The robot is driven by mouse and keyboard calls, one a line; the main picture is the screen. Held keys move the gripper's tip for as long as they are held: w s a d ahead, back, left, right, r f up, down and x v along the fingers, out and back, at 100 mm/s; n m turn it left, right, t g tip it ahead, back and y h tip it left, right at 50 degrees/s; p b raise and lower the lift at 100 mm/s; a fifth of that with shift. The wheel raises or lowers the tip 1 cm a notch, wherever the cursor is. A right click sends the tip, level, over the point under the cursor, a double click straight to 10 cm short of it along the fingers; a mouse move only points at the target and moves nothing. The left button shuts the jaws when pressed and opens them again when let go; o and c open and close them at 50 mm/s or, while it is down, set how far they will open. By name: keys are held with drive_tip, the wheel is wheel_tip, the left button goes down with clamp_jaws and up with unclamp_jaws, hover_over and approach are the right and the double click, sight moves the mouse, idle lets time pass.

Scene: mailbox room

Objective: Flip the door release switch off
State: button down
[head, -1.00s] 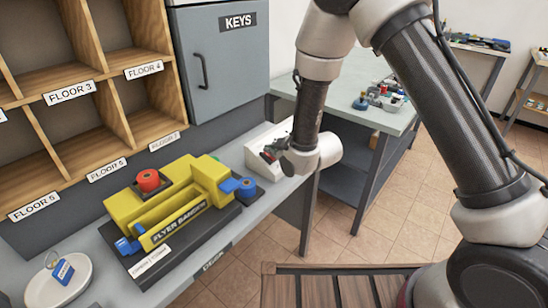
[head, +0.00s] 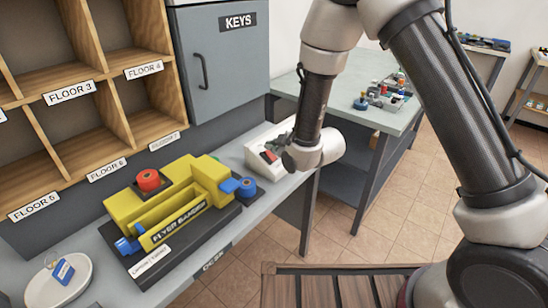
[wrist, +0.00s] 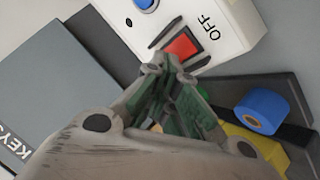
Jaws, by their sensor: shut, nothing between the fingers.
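The door release switch is a red rocker (wrist: 182,46) in a dark frame on a white sloped box (wrist: 225,30). In the wrist view, the word OFF is printed beside one end of the rocker. The box (head: 258,141) stands on the counter in the head view, its red rocker (head: 269,156) partly visible. My gripper (wrist: 171,66) is shut and empty, its fingertips close to the rocker's near edge. I cannot tell whether they touch it, nor which way the rocker is tipped. In the head view, my gripper (head: 277,146) is over the box and partly hides it.
A yellow flyer bander (head: 170,205) with a red knob (head: 148,180) and a blue roll (head: 246,187) sits on the counter nearby. A blue button (wrist: 145,4) is also on the white box. A grey KEYS cabinet (head: 225,60) stands behind. A white dish (head: 70,285) is front left.

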drive_tip(key=r, duration=0.3)
drive_tip(key=d+r, duration=0.1)
drive_tip(key=r, duration=0.1)
drive_tip(key=shift+s, duration=0.4)
drive_tip(key=s+d+f+m+g+h, duration=0.1)
drive_tip(key=s+f, duration=0.1)
drive_tip(key=s+d+f+g+h, duration=0.1)
drive_tip(key=f, duration=0.2)
drive_tip(key=s+d+f+m+g, duration=0.1)
drive_tip(key=s+d+f, duration=0.1)
drive_tip(key=shift+s+f+m+g+h, duration=0.15)
drive_tip(key=shift+s+m+g+h, duration=0.15)
drive_tip(key=shift+g+h, duration=0.1)
drive_tip(key=s+d+r+m+h, duration=0.2)
drive_tip(key=s+d+r+m, duration=0.4)
drive_tip(key=s+d+r, duration=0.6)
drive_tip(key=s+d+r+m+g+h, duration=0.1)
drive_tip(key=s+d+r+m, duration=0.5)
drive_tip(key=s+d+r, duration=0.6)
drive_tip(key=d+r+h, duration=0.1)
drive_tip(key=d+r, duration=0.2)
drive_tip(key=d, duration=0.6)
drive_tip(key=shift+s+d+r+m, duration=0.15)
drive_tip(key=shift+s+r+m, duration=0.05)
drive_tip(key=shift+r+m, duration=0.2)
